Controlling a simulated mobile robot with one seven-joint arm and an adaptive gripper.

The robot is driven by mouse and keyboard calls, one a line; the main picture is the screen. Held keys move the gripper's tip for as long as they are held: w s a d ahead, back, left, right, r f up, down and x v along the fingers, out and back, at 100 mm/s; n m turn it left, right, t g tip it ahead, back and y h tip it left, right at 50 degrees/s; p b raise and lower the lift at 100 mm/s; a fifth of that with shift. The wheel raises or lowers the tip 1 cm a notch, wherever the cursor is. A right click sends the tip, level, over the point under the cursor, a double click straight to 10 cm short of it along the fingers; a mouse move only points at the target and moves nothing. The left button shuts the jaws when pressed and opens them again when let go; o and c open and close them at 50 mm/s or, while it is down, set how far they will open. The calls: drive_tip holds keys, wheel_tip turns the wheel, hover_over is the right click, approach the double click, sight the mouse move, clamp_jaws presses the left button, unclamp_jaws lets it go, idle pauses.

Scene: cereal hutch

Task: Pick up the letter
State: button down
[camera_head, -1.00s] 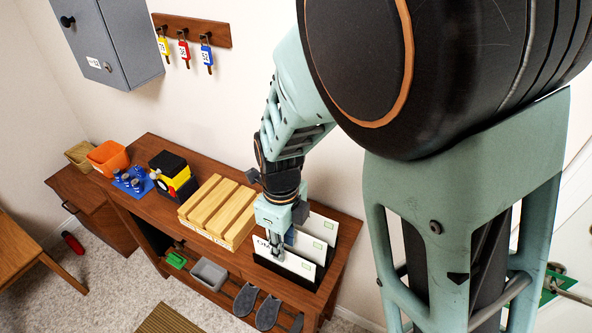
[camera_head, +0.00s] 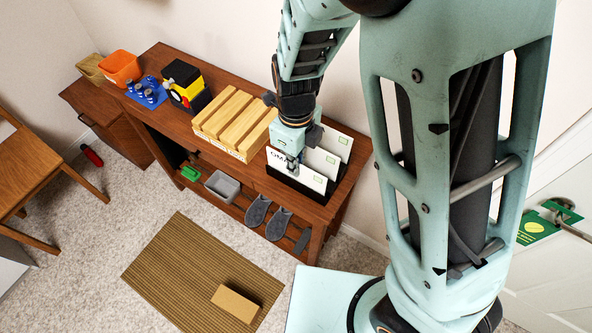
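Several white letters stand upright in a black letter rack (camera_head: 318,196) at the right end of the brown bench. The front letter (camera_head: 312,180) has dark print at its left, partly covered by my gripper. Another letter (camera_head: 335,140) stands behind it. My gripper (camera_head: 292,165) points down at the front letter's upper edge, left of its middle. The fingertips are small and overlap the letter, so I cannot tell whether they are shut on it.
A slatted wooden box (camera_head: 232,120) stands just left of the rack. Further left are a black and yellow block (camera_head: 187,85), blue items and an orange bin (camera_head: 120,67). Slippers (camera_head: 257,210) lie on the lower shelf. A brown carton (camera_head: 236,303) lies on the floor mat (camera_head: 180,262).

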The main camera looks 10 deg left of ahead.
wheel_tip(320, 180, up, 10)
drive_tip(key=shift+p, duration=0.65)
drive_tip(key=c, duration=2.7)
unclamp_jaws()
drive_tip(key=shift+c, duration=0.2)
drive_tip(key=shift+s, duration=0.15)
clamp_jaws()
